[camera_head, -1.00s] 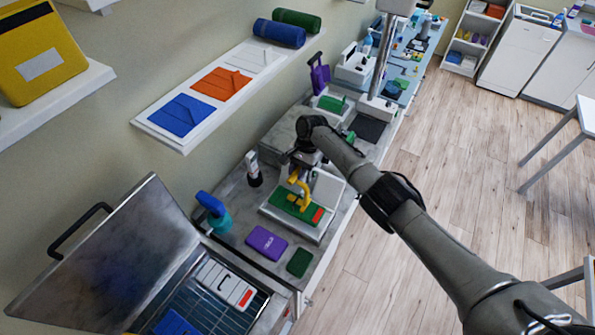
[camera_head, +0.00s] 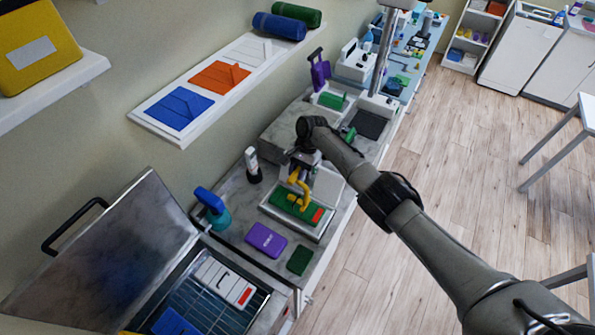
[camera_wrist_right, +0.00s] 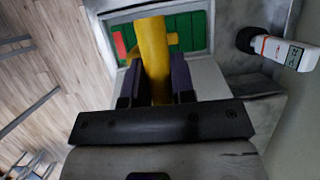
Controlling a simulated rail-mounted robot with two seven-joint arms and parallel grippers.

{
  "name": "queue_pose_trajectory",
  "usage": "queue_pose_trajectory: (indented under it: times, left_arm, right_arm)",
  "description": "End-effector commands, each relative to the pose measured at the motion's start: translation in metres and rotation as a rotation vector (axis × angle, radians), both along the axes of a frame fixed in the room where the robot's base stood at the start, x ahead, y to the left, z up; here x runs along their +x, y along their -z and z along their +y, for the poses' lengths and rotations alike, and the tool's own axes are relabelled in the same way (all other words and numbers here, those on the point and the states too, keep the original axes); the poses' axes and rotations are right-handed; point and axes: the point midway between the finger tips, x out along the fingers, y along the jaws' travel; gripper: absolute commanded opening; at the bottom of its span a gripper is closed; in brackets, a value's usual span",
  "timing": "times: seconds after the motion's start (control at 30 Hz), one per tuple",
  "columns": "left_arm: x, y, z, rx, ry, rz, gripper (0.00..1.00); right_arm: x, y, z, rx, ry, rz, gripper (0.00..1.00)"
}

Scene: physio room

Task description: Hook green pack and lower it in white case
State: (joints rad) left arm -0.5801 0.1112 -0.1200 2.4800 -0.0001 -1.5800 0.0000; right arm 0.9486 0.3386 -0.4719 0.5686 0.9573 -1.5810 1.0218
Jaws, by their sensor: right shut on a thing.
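My right gripper (camera_head: 303,173) is shut on a yellow hook (camera_head: 302,193), which also fills the middle of the right wrist view (camera_wrist_right: 153,60). My left gripper is not in view.
A purple pack (camera_head: 266,240) and a small dark green pack (camera_head: 300,261) lie on the counter nearby. A black-and-white bottle-like device (camera_head: 253,165) and a blue-teal one (camera_head: 212,208) stand to the left. An open metal box (camera_head: 110,250) is at lower left.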

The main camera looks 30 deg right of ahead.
Motion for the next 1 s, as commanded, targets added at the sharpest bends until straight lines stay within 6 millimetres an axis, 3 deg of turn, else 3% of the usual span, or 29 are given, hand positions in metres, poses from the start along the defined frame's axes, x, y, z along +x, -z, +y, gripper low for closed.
queue_pose_trajectory:
  times: [1.0]
  left_arm:
    - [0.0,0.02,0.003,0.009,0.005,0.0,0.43]
  right_arm:
    - [0.001,0.023,0.0,0.002,0.001,-0.004,0.0]
